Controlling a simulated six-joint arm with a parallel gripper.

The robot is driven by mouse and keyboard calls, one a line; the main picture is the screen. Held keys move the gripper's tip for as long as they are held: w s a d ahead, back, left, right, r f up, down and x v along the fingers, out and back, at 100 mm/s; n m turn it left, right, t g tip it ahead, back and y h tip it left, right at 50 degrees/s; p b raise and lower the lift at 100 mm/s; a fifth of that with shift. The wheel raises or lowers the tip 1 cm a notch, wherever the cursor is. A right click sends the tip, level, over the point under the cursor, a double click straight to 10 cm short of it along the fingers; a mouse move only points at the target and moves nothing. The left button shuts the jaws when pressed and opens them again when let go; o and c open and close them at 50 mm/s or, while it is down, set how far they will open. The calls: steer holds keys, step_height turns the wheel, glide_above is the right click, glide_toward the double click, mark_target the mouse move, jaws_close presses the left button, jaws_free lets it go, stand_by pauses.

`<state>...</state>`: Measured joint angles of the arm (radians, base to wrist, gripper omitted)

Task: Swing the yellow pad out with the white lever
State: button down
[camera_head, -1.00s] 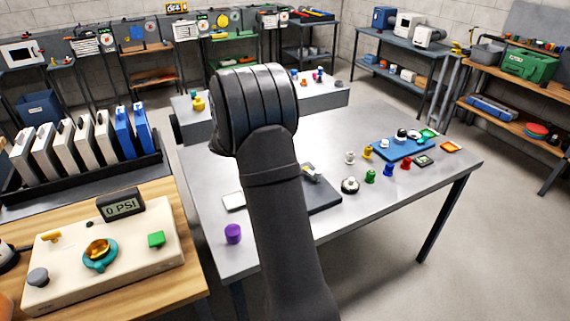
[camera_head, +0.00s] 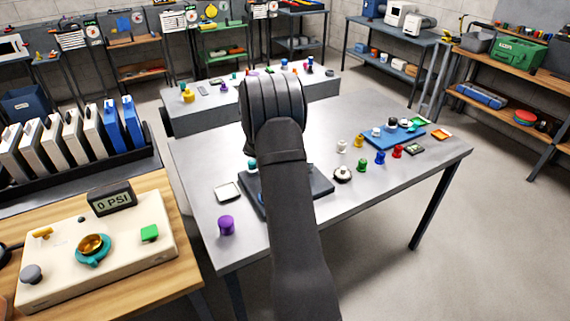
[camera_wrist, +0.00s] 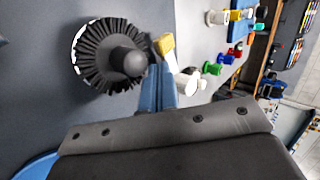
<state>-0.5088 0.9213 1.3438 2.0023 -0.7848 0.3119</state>
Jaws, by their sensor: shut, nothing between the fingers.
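In the wrist view, a round black brush (camera_wrist: 112,57) with pleated-looking bristles and a dark central knob lies at the left. The small yellow pad (camera_wrist: 165,44) sits just right of the brush rim; whether they touch I cannot tell. A white lever (camera_wrist: 188,82) runs below the pad to a pale rounded end. My gripper (camera_wrist: 157,86) has blue fingers, shut and empty, between brush and lever; contact with the lever is unclear. In the head view my arm hides the gripper, brush, pad and lever; part of the dark base plate (camera_head: 318,183) shows.
A purple knob (camera_head: 226,225) and a white-faced tray (camera_head: 228,191) sit left of the plate. A black-and-white round knob (camera_head: 343,174) and several coloured pegs stand to its right, near a blue board (camera_head: 393,137). The table's front right is clear.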

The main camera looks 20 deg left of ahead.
steer(key=shift+w+d, duration=0.15)
steer(key=shift+w, duration=0.05)
stand_by(0.4)
